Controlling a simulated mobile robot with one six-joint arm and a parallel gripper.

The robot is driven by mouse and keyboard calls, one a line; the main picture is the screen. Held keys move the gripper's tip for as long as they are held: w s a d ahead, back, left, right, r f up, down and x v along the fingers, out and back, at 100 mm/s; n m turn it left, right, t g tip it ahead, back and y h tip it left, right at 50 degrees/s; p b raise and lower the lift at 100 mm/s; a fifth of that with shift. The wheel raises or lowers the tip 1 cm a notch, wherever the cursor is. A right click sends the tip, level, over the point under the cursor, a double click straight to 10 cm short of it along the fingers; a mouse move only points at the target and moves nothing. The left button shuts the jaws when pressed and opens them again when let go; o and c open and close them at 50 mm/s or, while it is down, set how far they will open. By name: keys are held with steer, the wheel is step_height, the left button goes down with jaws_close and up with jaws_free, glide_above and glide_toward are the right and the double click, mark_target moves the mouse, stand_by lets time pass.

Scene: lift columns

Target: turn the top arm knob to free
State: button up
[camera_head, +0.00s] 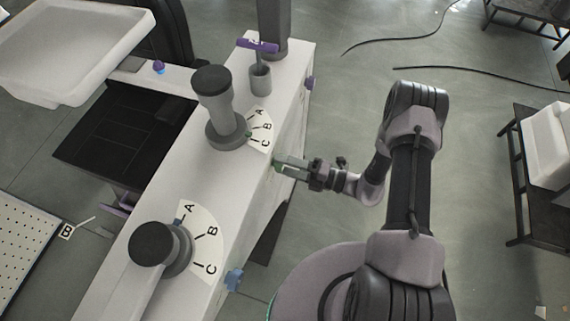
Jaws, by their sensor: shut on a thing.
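My gripper (281,164) reaches in from the right to the right-hand side of the white lift column housing (162,193). Its fingers are shut on a small knob at that side, level with the upper lettered dial. The fingers hide most of this knob, and its turn position cannot be read. The upper dial (262,132), lettered A, B and C, sits beside a grey post (214,95) with a round dark top. A blue knob (233,279) sticks out of the same side lower down, and a purple knob (309,82) higher up.
A lower A-B-C dial (207,244) stands by a black round cap (152,246). A purple T-handle (258,45) stands in a grey cup. A white tray (72,40) is at upper left. Dark tables stand at far right. Open floor with cables lies right of the housing.

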stand_by(0.4)
steer(key=o, duration=1.3)
steer(key=shift+o, duration=0.2)
steer(key=shift+d, duration=0.1)
steer(key=p+v, duration=0.3)
steer(key=v, duration=1.4)
steer(key=shift+s+d, duration=0.1)
